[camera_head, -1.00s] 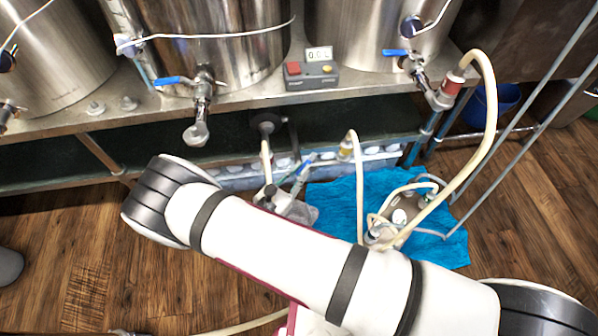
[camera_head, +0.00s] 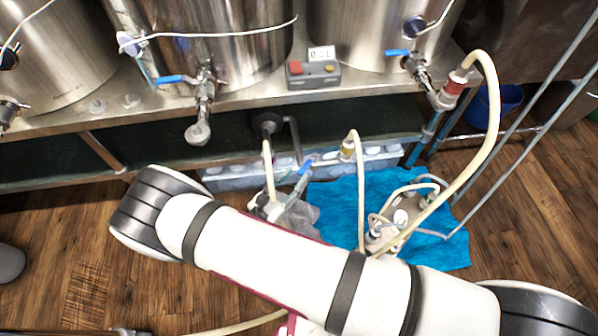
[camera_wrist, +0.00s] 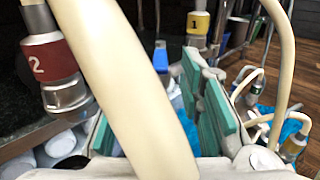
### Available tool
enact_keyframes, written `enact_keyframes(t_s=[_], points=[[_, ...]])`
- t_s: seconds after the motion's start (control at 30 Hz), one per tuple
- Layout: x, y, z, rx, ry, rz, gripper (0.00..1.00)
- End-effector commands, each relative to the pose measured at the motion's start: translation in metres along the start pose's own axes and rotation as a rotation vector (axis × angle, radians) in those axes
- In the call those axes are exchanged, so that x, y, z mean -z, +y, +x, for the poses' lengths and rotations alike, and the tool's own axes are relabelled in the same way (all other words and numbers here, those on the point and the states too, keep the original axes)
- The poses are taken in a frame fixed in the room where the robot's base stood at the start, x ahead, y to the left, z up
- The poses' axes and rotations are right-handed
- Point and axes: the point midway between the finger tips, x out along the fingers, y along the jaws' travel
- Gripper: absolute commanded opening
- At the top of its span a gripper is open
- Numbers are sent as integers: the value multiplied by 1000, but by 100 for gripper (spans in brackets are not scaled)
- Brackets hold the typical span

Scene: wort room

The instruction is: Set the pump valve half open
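The pump valve's blue handle (camera_head: 304,168) shows just beyond my forearm in the head view, slanted up to the right. A blue piece that looks like this handle (camera_wrist: 160,57) shows beyond the fingers in the wrist view. My gripper (camera_wrist: 158,108) has teal-padded fingers standing apart, one each side of a thick beige hose (camera_wrist: 125,70) that crosses in front of the camera. The hose hides much of the gap and the left finger, so contact with the handle cannot be told.
A red coupling marked 2 (camera_wrist: 50,62) is close at the left, and a yellow coupling marked 1 (camera_wrist: 197,22) is farther right. A control box with a display (camera_head: 313,75) stands on the steel bench. Hoses and a fitting lie on a blue cloth (camera_head: 335,205).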

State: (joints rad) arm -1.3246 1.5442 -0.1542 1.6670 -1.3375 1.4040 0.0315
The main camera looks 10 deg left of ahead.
Motion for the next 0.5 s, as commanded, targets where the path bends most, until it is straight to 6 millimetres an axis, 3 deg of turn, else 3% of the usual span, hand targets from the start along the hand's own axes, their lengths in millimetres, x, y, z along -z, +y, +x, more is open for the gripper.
enact_keyframes(t_s=[0.1,0.3,0.5], points=[[0,1,-27,-3,1,0,34],[0,1,-63,-2,2,1,34],[0,1,-82,-1,0,0,34]])
